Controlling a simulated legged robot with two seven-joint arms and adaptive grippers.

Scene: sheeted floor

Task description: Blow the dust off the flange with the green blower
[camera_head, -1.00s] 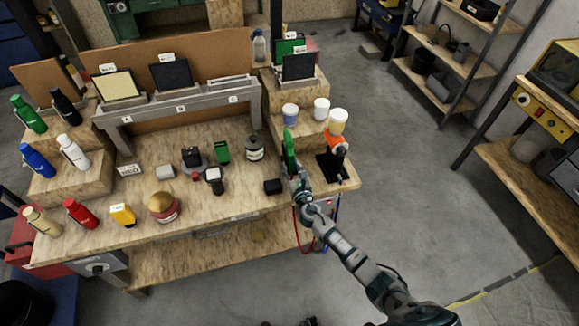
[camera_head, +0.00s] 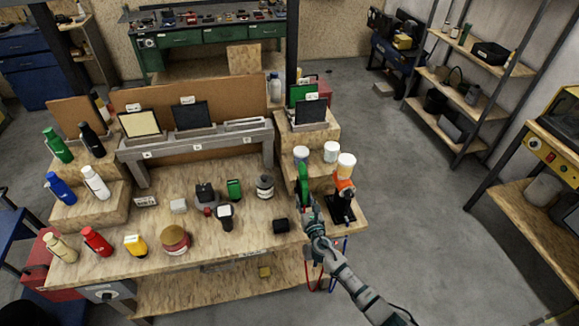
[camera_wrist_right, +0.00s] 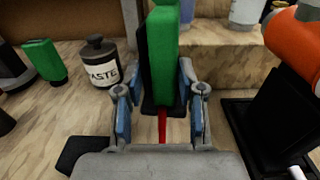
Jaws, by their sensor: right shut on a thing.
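My right gripper (camera_head: 309,207) is shut on a green and black upright thing, which looks like the green blower (camera_head: 302,183), at the right part of the wooden bench. In the right wrist view the fingers stand on both sides of the green blower (camera_wrist_right: 163,50); a thin red part shows below it. I cannot make out for sure which thing is the flange. My left gripper is not in view.
An orange-and-black tool on a stand (camera_head: 343,198) is close on the right of my gripper. White-lidded jars (camera_head: 331,152) sit on a step behind. Several bottles line the left.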

